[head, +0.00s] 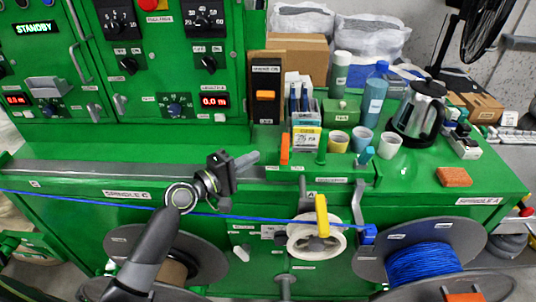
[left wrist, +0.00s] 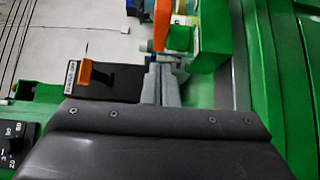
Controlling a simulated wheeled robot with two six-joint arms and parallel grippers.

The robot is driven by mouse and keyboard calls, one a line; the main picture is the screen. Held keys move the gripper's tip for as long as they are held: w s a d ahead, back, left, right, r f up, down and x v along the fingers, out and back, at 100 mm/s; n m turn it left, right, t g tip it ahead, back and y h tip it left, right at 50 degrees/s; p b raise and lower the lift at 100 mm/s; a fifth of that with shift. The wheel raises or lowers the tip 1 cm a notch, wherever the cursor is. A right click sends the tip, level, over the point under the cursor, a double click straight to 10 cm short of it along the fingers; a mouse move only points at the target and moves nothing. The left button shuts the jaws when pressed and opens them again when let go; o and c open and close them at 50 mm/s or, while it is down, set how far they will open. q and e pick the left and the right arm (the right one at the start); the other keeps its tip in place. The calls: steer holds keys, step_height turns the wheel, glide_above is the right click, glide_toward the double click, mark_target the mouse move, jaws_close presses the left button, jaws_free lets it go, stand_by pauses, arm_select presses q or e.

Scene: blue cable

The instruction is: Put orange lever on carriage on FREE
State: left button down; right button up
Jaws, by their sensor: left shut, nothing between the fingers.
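The orange lever (head: 284,149) stands upright at the left end of the green carriage (head: 318,173), which sits on the rail at the front of the machine. In the left wrist view the orange lever (left wrist: 161,24) is beyond my fingertips, beside a green block (left wrist: 209,35). My left gripper (head: 252,157) is shut and empty, a little to the left of the lever, with a visible gap in the head view. In the left wrist view my left gripper (left wrist: 163,70) shows its grey fingers together. I cannot read a FREE mark. My right gripper is not in view.
A black switch box (head: 265,92) with an orange switch stands behind the carriage. A blue cable (head: 270,217) runs across the front to the blue spool (head: 416,264). A yellow lever (head: 322,216) stands over a white wheel (head: 303,243). Cups and bottles crowd the bench behind.

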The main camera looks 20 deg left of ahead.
mark_target(285, 152)
arm_select(q)
steer(key=d, duration=0.1)
steer(key=w+d+p, duration=0.1)
steer(key=d, duration=0.2)
steer(key=shift+w+d+p, duration=0.2)
steer(key=shift+w+p, duration=0.1)
